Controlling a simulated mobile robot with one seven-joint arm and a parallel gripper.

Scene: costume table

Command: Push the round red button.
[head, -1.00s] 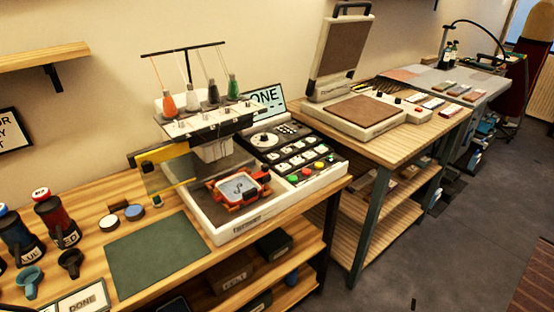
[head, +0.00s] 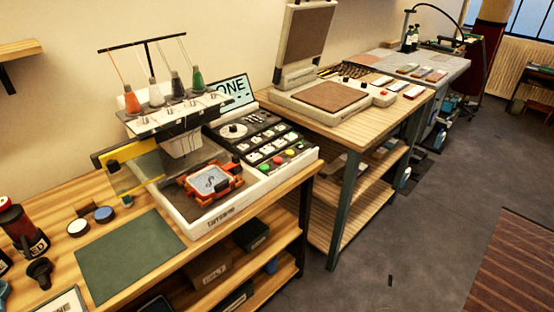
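A small round red button (head: 277,161) shows in the head view among coloured buttons on the front right of the embroidery machine's control panel. A second small red button (head: 383,92) shows on the right front part of the heat press (head: 325,107), on the table behind. Both are small in the picture, and I cannot tell whether either is pressed. The embroidery machine (head: 222,214) holds a red hoop (head: 229,185) with light fabric under its needle head. My gripper is not in view.
A green mat (head: 130,255), small round tins (head: 103,214) and dark red bottles stand left of the machine. A screen reading "ONE" (head: 233,93), partly hidden, stands behind it. The grey floor (head: 400,210) is clear at right, with a striped rug (head: 515,265).

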